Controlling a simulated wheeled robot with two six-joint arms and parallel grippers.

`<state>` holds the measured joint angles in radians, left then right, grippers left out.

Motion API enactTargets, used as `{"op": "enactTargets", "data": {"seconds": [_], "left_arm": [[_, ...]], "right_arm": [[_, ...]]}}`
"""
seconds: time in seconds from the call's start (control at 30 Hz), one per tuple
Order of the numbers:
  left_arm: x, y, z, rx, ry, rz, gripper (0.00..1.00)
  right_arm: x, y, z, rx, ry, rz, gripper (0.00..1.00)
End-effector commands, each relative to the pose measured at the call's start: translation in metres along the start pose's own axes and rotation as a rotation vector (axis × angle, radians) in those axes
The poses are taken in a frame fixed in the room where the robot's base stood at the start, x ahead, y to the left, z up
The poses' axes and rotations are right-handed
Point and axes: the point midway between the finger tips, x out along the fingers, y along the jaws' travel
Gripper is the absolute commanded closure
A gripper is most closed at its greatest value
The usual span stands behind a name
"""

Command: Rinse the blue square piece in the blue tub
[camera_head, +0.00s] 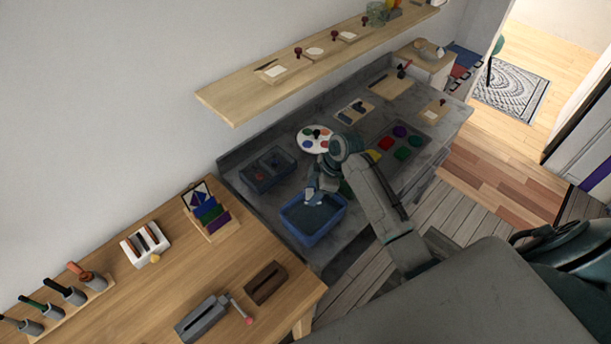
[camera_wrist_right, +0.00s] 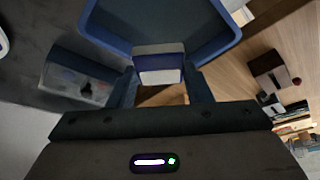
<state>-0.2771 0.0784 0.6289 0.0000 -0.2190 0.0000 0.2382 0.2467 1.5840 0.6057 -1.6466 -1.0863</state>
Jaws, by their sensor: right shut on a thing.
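The blue tub (camera_head: 320,237) stands on the grey counter, and its rim fills the top of the right wrist view (camera_wrist_right: 232,50). My right gripper (camera_head: 314,192) is over the tub's back part, pointing down. In the right wrist view its fingers (camera_wrist_right: 161,85) are shut on the blue square piece (camera_wrist_right: 160,66), which shows a blue band and a pale face. The piece overlaps the tub's near rim in that view; I cannot tell whether it touches the tub or its contents. In the head view the gripper mostly hides the piece. My left gripper is not in view.
A dark two-part bin (camera_head: 268,170) stands just behind the tub. A white palette (camera_head: 314,139) and several coloured pieces (camera_head: 398,142) lie farther along the counter. A wooden table (camera_head: 200,270) with racks and tools is at the left. A shelf (camera_head: 320,60) runs above.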

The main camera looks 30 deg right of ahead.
Motion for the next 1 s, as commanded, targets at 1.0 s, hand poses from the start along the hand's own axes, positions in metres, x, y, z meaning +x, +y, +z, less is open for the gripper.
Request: {"op": "enactTargets", "data": {"seconds": [1.0], "left_arm": [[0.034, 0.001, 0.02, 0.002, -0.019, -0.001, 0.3]], "right_arm": [[0.087, 0.0, 0.036, 0.0, -0.001, 0.0, 0.8]]}}
